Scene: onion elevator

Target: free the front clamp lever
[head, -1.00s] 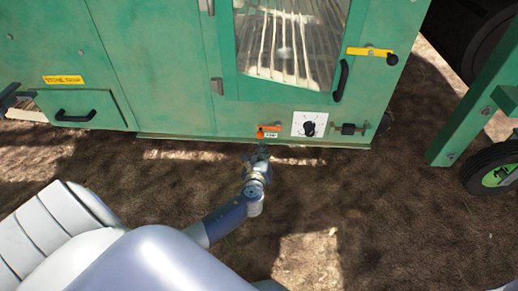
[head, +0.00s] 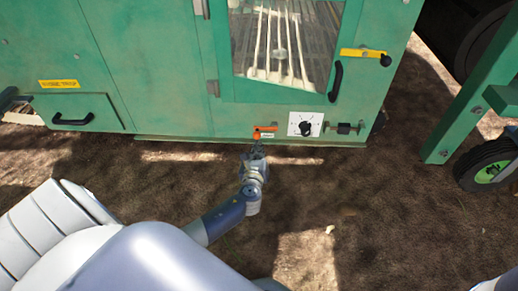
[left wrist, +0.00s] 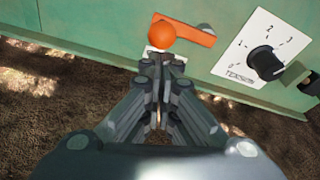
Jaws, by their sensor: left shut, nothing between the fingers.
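The orange clamp lever (head: 264,130) is low on the front of the green machine, with a small white label (head: 267,136) just below it. In the left wrist view the lever (left wrist: 190,32) shows a round orange knob (left wrist: 161,34) at its left end, and its bar slopes slightly down to the right. My left gripper (head: 257,146) is just below the lever in the head view. In the left wrist view its fingertips (left wrist: 162,60) are together, just below the knob, and partly cover the label. They hold nothing. Whether they touch the lever cannot be told.
A white dial plate with a black knob (head: 304,125) is right of the lever, and a black latch (head: 345,128) beyond it. A yellow lever (head: 362,53) and black door handle (head: 335,82) are higher up. A green-hubbed wheel (head: 490,172) stands at right. The ground in front is bare soil.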

